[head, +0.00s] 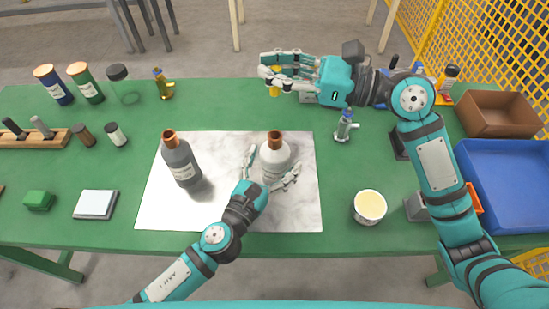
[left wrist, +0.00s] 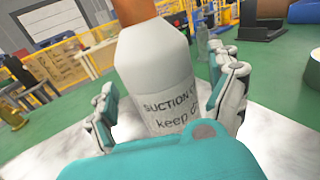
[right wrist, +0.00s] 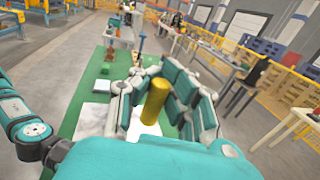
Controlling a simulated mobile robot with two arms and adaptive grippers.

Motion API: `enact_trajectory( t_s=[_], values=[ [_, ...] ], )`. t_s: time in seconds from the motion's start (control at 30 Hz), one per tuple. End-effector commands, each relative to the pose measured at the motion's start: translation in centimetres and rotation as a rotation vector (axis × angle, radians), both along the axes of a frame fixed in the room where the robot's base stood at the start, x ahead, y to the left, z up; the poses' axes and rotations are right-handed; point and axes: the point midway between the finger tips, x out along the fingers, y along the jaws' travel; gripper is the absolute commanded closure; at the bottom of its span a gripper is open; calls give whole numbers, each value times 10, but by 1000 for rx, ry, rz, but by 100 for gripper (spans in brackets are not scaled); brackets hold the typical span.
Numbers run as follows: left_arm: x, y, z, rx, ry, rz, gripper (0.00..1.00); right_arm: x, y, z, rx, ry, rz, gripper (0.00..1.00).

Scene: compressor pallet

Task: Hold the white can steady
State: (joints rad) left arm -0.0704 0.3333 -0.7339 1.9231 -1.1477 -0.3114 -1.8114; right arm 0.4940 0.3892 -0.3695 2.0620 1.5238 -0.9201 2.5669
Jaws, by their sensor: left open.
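The white can (head: 275,158) is a white bottle-shaped container with an orange-brown top. It stands upright on the pale marbled sheet (head: 215,215), right of a similar dark grey bottle (head: 181,160). My left gripper (head: 268,172) is open, with its fingers on either side of the white can. In the left wrist view the white can (left wrist: 158,75) shows a label reading "SUCTION", with gaps to the fingers. My right gripper (head: 273,73) is at the table's back edge, around a small yellow cylinder (right wrist: 155,100); whether its fingers press on it is unclear.
A small grey bottle-like fitting (head: 345,127) and a cream-topped round tin (head: 370,207) stand right of the sheet. A blue tray (head: 510,185) and a brown box (head: 497,107) are at the far right. Several jars and a wooden rack (head: 35,138) are at left.

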Motion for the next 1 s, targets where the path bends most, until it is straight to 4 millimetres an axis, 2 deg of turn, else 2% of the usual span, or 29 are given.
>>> enact_trajectory(
  t_s=[0.4,1.0],
  values=[
    [6,-4,0,1,0,-1,10,0,0,0,0,0,0,100],
    [6,-3,0,1,0,-1,89,0,0,0,0,0,0,100]
  ],
)
